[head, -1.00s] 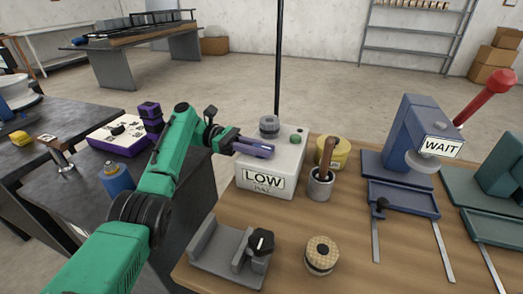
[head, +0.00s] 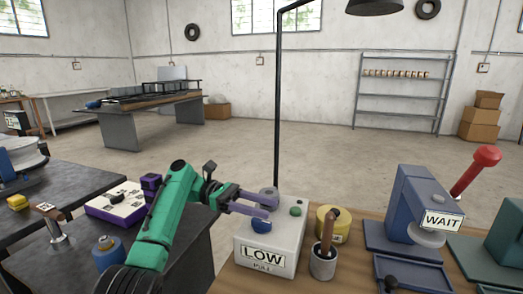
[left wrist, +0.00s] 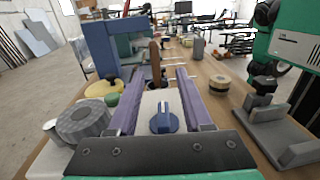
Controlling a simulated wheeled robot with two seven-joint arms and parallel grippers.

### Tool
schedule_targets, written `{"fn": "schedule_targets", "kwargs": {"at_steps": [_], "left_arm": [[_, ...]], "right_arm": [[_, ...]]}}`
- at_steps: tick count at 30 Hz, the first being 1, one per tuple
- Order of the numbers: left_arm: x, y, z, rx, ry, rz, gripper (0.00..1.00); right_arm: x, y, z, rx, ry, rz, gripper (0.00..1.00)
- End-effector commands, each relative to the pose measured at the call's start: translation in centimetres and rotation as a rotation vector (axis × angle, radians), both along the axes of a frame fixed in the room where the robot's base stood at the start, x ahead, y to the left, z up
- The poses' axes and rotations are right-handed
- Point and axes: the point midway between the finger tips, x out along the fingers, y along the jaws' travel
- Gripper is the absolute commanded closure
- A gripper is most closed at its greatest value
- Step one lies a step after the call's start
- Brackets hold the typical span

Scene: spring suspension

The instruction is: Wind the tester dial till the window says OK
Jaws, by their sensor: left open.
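The tester is a pale box (head: 268,243) whose front window (head: 262,256) reads LOW. A blue dial (head: 262,226) with a white pointer line sits on it; it also shows in the left wrist view (left wrist: 163,122). A grey ridged cylinder (left wrist: 82,122) and a green button (head: 295,210) are also on the box. My left gripper (head: 270,205) has its purple fingers apart above the box. In the left wrist view the fingers (left wrist: 160,75) extend past both sides of the blue dial, with gaps between; they hold nothing. My right gripper is out of view.
A yellow tin (head: 333,220) and a grey cup with a brown handle (head: 323,258) stand close right of the tester. A blue press (head: 408,210) with a WAIT sign and red-knobbed lever is further right. A black pole (head: 277,110) rises behind the box.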

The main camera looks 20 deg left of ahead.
Motion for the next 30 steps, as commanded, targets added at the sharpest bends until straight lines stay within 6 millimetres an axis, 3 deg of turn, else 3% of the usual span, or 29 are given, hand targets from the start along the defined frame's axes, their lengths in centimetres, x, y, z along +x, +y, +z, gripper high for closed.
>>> {"fn": "schedule_targets", "kwargs": {"at_steps": [9,13,18,26,28,30], "left_arm": [[-0.1,0.0,9.9,-0.001,-0.004,-0.001,0.50],[-0.1,0.0,13.1,0.001,-0.001,-0.002,0.50],[0.0,0.0,14.9,0.000,0.001,-0.002,0.50],[0.0,0.0,14.9,0.001,0.002,-0.002,0.50],[0.0,0.0,15.8,0.001,0.001,-0.002,0.50],[0.0,0.0,18.2,0.001,0.000,-0.002,0.50]], "right_arm": [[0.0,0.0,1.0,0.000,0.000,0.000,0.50],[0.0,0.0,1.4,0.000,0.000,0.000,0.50],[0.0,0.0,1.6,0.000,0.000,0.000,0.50],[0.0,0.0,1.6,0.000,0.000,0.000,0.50],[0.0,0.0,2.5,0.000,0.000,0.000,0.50],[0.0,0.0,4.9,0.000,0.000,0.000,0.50]]}}
